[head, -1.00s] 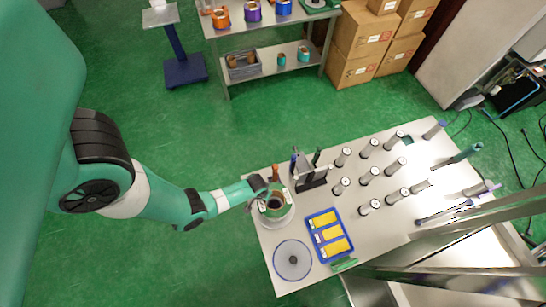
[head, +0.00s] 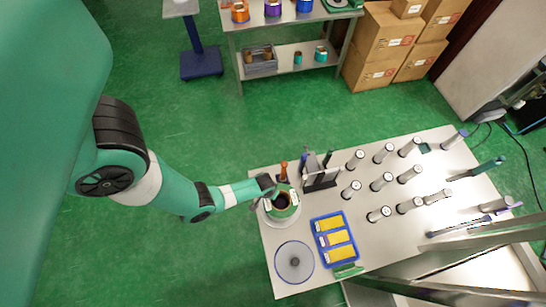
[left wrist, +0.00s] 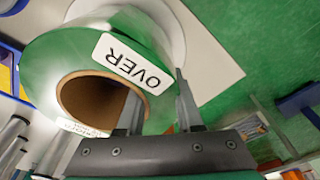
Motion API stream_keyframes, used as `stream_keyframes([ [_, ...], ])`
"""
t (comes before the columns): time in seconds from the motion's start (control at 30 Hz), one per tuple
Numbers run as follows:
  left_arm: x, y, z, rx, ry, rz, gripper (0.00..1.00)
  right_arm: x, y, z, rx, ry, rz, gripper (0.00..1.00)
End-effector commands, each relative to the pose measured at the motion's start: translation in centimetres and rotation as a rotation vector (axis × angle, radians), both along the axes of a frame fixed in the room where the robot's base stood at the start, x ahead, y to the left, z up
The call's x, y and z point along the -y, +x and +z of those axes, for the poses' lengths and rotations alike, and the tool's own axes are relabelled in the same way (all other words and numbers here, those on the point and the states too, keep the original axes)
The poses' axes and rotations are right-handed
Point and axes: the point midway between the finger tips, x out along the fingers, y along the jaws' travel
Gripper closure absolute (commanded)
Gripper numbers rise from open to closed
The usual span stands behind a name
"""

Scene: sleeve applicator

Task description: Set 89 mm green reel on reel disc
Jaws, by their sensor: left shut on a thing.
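The green reel (head: 283,203) is at the left end of the table, its brown core opening facing up. My left gripper (head: 270,187) is shut on its wall. In the left wrist view the reel (left wrist: 95,55) shows a white label reading "OVER", and one finger of my left gripper (left wrist: 155,108) reaches inside the core, the other outside. A pale round disc (head: 284,224) shows beneath the reel; I cannot tell whether they touch. Another flat grey disc with a dark centre (head: 294,262) lies bare near the table's front-left corner. My right gripper is not in view.
A blue tray with yellow cards (head: 333,238) lies right of the discs. A dark rack with upright tools (head: 320,178) stands behind it. Several grey posts (head: 382,181) fill the table's middle and right. A shelf with other reels (head: 290,55) stands at the back.

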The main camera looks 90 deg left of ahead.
Motion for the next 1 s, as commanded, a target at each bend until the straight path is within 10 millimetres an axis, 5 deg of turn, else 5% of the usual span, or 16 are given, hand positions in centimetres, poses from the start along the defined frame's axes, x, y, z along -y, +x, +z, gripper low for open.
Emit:
stream_keyframes([
  [0.1,-0.1,0.2,0.0,0.005,0.001,0.001,1.00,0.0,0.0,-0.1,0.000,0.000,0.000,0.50],
  [0.13,0.0,0.0,-0.1,0.000,0.000,0.000,0.63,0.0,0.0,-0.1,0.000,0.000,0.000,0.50],
  [0.3,0.0,0.0,-0.1,0.000,0.000,0.000,0.35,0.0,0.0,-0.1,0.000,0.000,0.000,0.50],
  [0.7,0.0,0.1,0.2,0.003,-0.001,0.001,0.35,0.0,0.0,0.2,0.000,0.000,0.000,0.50],
  [1.0,0.2,0.1,4.7,0.002,0.000,-0.003,0.35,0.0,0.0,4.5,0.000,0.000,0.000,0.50],
])
